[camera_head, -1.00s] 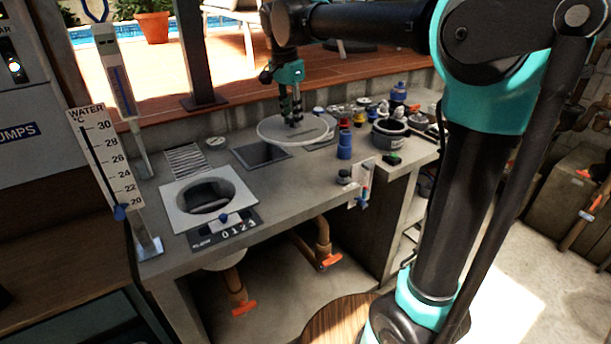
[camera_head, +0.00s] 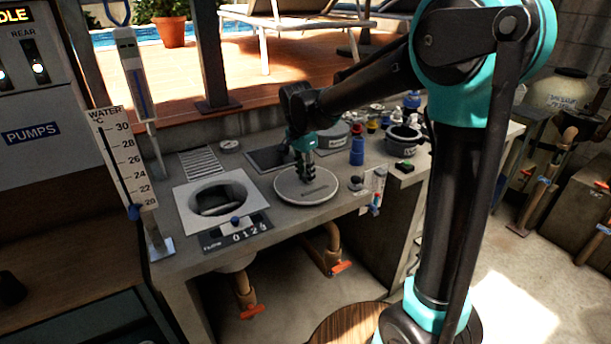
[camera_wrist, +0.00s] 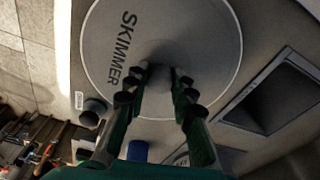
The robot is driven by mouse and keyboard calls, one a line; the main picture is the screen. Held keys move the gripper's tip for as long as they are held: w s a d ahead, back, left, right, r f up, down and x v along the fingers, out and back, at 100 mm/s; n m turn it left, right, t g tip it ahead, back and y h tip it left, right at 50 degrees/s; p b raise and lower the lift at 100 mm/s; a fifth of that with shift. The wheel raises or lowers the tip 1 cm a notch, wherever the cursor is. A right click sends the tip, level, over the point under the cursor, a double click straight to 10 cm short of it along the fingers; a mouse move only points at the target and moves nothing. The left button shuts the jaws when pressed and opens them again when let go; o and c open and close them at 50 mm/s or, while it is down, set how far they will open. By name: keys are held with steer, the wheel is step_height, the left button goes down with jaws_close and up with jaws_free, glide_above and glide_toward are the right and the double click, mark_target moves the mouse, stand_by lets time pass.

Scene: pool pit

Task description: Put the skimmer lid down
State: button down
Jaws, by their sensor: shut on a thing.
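The skimmer lid (camera_head: 293,190) is a round, pale grey disc with a light rim. It lies level at the counter, right of the skimmer opening (camera_head: 214,205); I cannot tell whether it touches the surface. In the wrist view the lid (camera_wrist: 195,35) fills the upper middle and shows the word SKIMMER. My gripper (camera_head: 306,178) points down at the lid's middle. In the wrist view my gripper (camera_wrist: 157,76) has its fingers around the central knob, shut on it. The lid's far side is partly hidden by the gripper.
The grey counter (camera_head: 345,208) holds a dark square recess (camera_head: 268,158) behind the lid, a blue bottle (camera_head: 357,151) and a dark pot (camera_head: 404,141) to the right. A flow counter (camera_head: 238,232) sits at the front left. The counter's front edge is close to the lid.

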steer(key=shift+f, duration=0.25)
steer(key=shift+f, duration=0.1)
steer(key=c, duration=1.3)
jaws_free()
